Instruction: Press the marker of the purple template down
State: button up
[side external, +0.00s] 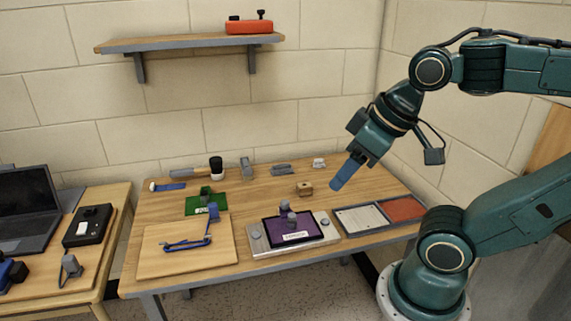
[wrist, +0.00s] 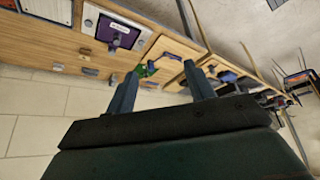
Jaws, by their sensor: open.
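The purple template (side external: 295,231) lies flat on a light grey base plate at the front middle of the table in the side external view. Its marker (side external: 287,211), a grey upright knob-like part, stands on it, with a white label in front. In the wrist view the purple template (wrist: 108,33) shows at the upper left, with the marker (wrist: 116,40) on it. My gripper (side external: 338,186) is in the air above and to the right of the template, well apart from it. In the wrist view my gripper (wrist: 160,88) shows two fingers spread wide with nothing between them.
A wooden board with a blue tool (side external: 190,243) lies left of the template. A two-part tray (side external: 352,231) lies right of the template. A small brown block (side external: 304,189) stands behind. A shelf (side external: 180,43) hangs on the wall.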

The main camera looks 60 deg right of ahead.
jog(key=c, duration=0.7)
jog(key=shift+w+d, duration=0.1)
jog(key=shift+w, duration=0.1)
jog(key=c, duration=0.3)
jog(key=shift+w, duration=0.3)
grip_shut()
jog(key=w+d+f+m+g, duration=0.25)
jog(key=w+d+f, duration=0.3)
jog(key=w, duration=0.35)
jog(key=w+d+f+m+g, duration=0.2)
jog(key=w+d+f+m, duration=0.25)
jog(key=w+d, duration=0.3)
jog(key=w+d+f+m+g, duration=0.1)
jog(key=w+d+f+m, duration=0.1)
jog(key=d+f, duration=0.3)
notch_tip(320, 180, down, 4)
jog(key=shift+w+d+f, duration=0.15)
jog(key=shift+w+d, duration=0.15)
jog(key=shift+w, duration=0.3)
jog(key=shift+f, duration=0.15)
